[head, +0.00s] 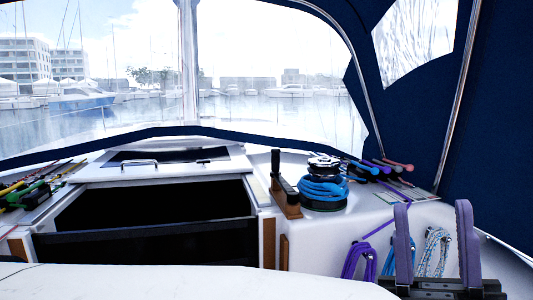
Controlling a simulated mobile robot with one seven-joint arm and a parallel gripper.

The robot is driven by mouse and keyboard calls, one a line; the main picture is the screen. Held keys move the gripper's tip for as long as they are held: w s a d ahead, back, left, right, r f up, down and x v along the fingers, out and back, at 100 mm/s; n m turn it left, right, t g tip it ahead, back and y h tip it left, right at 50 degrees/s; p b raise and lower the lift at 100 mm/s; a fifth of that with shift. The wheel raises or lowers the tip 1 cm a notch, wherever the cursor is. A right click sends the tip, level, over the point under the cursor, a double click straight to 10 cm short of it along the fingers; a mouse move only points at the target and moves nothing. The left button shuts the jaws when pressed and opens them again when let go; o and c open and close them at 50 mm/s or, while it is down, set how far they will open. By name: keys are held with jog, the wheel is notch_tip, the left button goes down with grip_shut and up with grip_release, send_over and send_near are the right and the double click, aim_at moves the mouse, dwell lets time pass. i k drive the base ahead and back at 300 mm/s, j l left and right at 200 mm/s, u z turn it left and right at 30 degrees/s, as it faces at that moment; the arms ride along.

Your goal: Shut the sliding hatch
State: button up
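The white sliding hatch (205,167) lies at the far end of the companionway, with a silver grab handle (140,162) on its left part. A dark rectangular panel (165,155) is set in its top. Nearer than the hatch, the companionway opening (150,203) is uncovered and black inside. A dark board (150,243) spans its near side. My gripper (432,206) is at the lower right, its two purple-grey fingers pointing up and spread wide apart. Nothing shows between them except the background. It is well to the right of the hatch and apart from it.
A winch wrapped in blue rope (323,188) and an upright black handle on a wooden block (288,195) stand right of the opening. Coiled purple rope (358,262) hangs near my gripper. Coloured clutch levers (35,193) are at left. A blue sprayhood (425,115) encloses the area.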

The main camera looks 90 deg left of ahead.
aim_at(170, 154)
jog(key=u, duration=3.3)
jog(key=i, duration=0.65)
jog(key=k+j+z, duration=0.15)
jog(key=z, duration=0.3)
jog(key=k+z, duration=0.4)
jog(key=i+j, duration=0.2)
jog(key=i, duration=0.3)
jog(key=i+j, duration=0.15)
jog(key=i, duration=0.35)
